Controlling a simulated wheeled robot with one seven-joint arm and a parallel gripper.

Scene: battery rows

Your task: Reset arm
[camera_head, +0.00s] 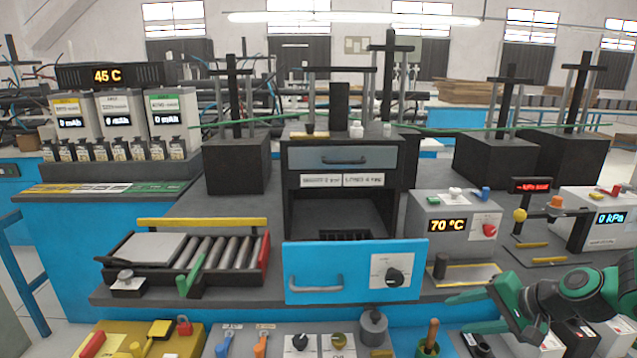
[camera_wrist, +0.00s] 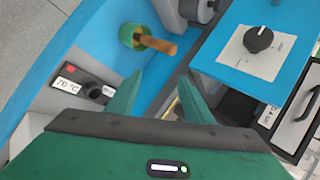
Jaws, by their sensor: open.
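My green gripper (camera_wrist: 160,92) shows in the wrist view with its two fingers spread apart and nothing between them. In the head view my gripper (camera_head: 488,302) is at the lower right, on the end of my green and black arm. It is over the front right of the bench, right of the blue front panel (camera_head: 330,272) of the open black cabinet. In the wrist view a green cup with a wooden handle (camera_wrist: 152,42) lies beyond the fingertips, apart from them. The blue panel with a black knob (camera_wrist: 258,40) is to the right.
A 70 °C box (camera_head: 455,222) stands behind my gripper. A roller tray (camera_head: 185,262) is at left, with battery chargers (camera_head: 120,118) behind it. Black press stands (camera_head: 508,135) line the back. A lower front shelf holds knobs, levers and the green cup (camera_head: 428,348).

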